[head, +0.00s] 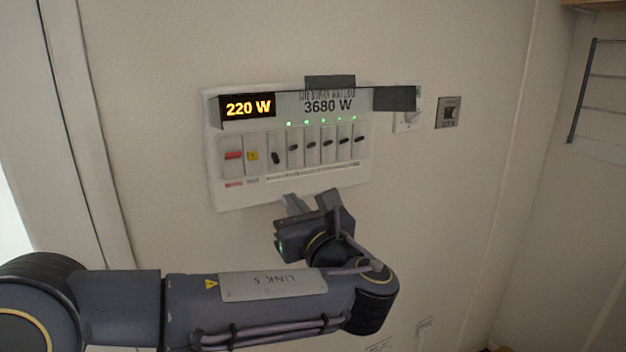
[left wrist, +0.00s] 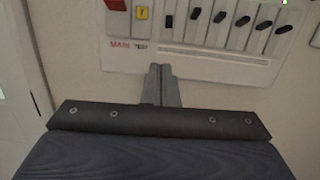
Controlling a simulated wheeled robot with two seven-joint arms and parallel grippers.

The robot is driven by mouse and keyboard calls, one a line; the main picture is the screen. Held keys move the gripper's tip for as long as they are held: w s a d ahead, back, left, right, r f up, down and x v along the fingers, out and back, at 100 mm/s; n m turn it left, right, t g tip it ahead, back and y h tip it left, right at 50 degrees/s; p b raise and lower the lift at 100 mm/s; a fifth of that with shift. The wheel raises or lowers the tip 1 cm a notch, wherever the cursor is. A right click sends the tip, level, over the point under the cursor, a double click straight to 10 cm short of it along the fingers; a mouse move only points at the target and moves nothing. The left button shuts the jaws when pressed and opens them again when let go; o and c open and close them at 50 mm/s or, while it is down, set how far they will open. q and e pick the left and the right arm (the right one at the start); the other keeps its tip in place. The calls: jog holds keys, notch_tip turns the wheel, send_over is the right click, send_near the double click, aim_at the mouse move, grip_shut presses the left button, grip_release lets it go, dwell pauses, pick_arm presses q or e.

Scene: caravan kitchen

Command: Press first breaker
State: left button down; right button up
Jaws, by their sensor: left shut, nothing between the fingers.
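The breaker panel (head: 290,190) is a white box on the wall with an orange "220 W" display and a printed "3680 W". Its breaker row holds a red switch (head: 233,156), a yellow button (head: 252,156) and several black-levered breakers. The first black breaker (head: 277,157) has its lever lower than the others; it also shows in the left wrist view (left wrist: 169,21). My left gripper (head: 290,200) is shut and empty, its fingertips at the panel's lower edge, below the first breakers. In the left wrist view the closed fingertips (left wrist: 159,70) lie below that breaker's lever. My right gripper is not in view.
Green lights glow above most black breakers. Dark tabs (head: 395,98) stick out at the panel's top. A wall switch (head: 407,120) and a metal-plated switch (head: 448,112) are to its right. A wire rack (head: 583,90) hangs at the far right.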

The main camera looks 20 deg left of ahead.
aim_at(274, 166)
pick_arm(q)
jog(key=shift+w+d+r+t, duration=0.15)
jog(key=shift+d+r+t, duration=0.15)
jog(key=shift+d+r, duration=0.2)
jog(key=p+x, duration=0.2)
jog(key=x, duration=0.8)
